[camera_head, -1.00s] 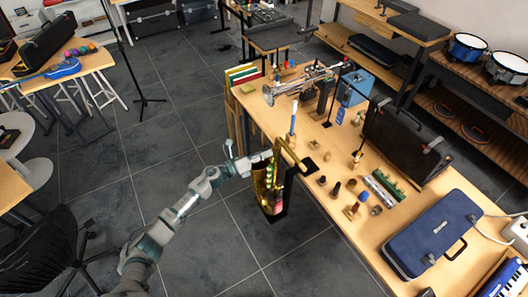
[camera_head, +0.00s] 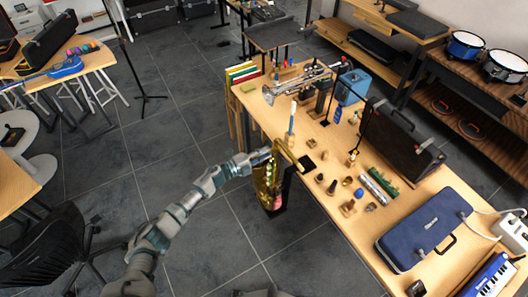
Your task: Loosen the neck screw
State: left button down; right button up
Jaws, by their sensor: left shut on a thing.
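A gold saxophone (camera_head: 267,187) hangs upright at the left edge of the wooden workbench, with its neck (camera_head: 287,153) reaching over the edge toward a small black block (camera_head: 307,164). My left gripper (camera_head: 266,154) is at the top of the saxophone's body, just below the neck, and is shut on it. The fingertips overlap the brass there, and the neck screw is hidden or too small to make out. My right gripper is not in view.
The workbench (camera_head: 338,205) holds a trumpet (camera_head: 300,84), several small mouthpieces and caps, a black case (camera_head: 397,140) and a blue case (camera_head: 428,230). A blue-and-white stick (camera_head: 292,118) stands near the saxophone.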

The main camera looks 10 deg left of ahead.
pick_arm(q)
jog(key=n+p, duration=0.1)
jog(key=n, duration=0.3)
jog(key=shift+w+a+n+p, duration=0.1)
jog(key=shift+a+n+p, duration=0.05)
jog(key=shift+n+p, duration=0.25)
dwell(0.4)
jog(key=c, duration=1)
grip_release()
jog(key=shift+f, duration=0.1)
jog(key=shift+c, duration=0.2)
jog(key=shift+w+f, duration=0.1)
jog(key=v, duration=1.2)
